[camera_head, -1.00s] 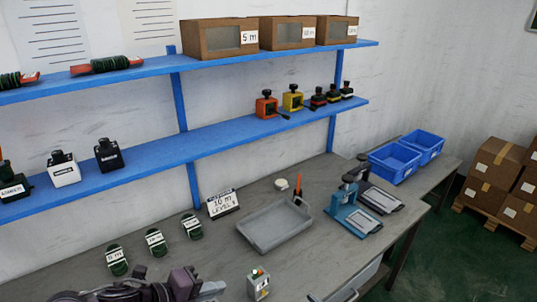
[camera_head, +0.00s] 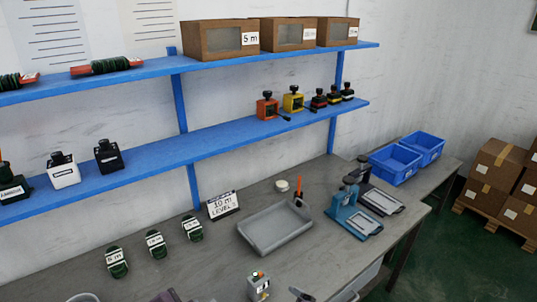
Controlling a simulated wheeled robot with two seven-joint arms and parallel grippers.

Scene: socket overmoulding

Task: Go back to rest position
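My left arm shows only as a sliver of purple-grey at the bottom edge, left of centre. Its fingers are cut off by the frame, so I cannot tell if that gripper is open or shut. I cannot make out my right gripper. A small dark piece (camera_head: 301,295) shows at the bottom edge, and I cannot tell what it is. The grey tray (camera_head: 246,237) lies empty on the grey bench. A sign reading "10 m LEVEL 1" (camera_head: 222,205) stands left of it.
Several green coils (camera_head: 155,245) lie on the bench. A small grey box with buttons (camera_head: 259,285) stands near the front. A blue press (camera_head: 343,217) stands right of the tray, with blue bins (camera_head: 395,163) beyond. Blue shelves (camera_head: 225,137) hold several devices along the wall.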

